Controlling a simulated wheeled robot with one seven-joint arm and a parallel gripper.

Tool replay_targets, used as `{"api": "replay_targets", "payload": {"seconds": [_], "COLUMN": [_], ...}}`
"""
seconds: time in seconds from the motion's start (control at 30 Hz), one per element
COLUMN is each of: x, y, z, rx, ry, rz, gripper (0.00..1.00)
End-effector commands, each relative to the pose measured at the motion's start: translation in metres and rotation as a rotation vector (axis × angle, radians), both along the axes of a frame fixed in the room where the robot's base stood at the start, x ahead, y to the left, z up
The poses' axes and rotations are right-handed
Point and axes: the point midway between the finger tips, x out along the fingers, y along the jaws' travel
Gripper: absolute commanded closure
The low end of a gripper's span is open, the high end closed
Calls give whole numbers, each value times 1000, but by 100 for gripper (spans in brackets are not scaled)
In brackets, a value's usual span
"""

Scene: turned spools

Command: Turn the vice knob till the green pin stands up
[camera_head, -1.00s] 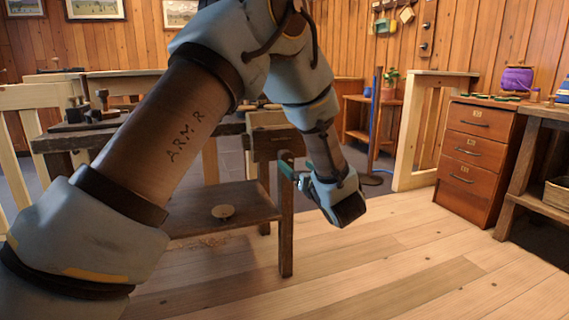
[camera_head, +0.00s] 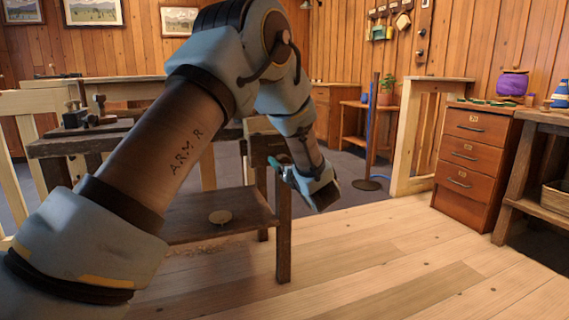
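My gripper (camera_head: 284,170) is at the right end of the wooden workbench (camera_head: 90,144), with its teal fingertips close to the bench's end. It is too small and turned too far to tell if the fingers are open or shut. My arm covers much of the bench's right part. A wooden block (camera_head: 262,148) at the bench's right end may be part of the vice. I cannot make out the vice knob or the green pin.
Dark tools (camera_head: 85,110) stand on the bench top at left. A drawer cabinet (camera_head: 473,160) stands at right. The plank floor (camera_head: 400,255) in front is clear.

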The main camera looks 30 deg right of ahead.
Motion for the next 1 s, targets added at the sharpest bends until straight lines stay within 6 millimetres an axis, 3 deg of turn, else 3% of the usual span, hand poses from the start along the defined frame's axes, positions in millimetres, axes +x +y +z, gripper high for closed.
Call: {"api": "replay_targets", "payload": {"seconds": [0.07,0.63,1.0], "x": [0,0,-1], "y": [0,0,0], "z": [0,0,-1], "rx": [0,0,67], "ry": [0,0,-8], "rz": [0,0,0], "gripper": [34,98,98]}}
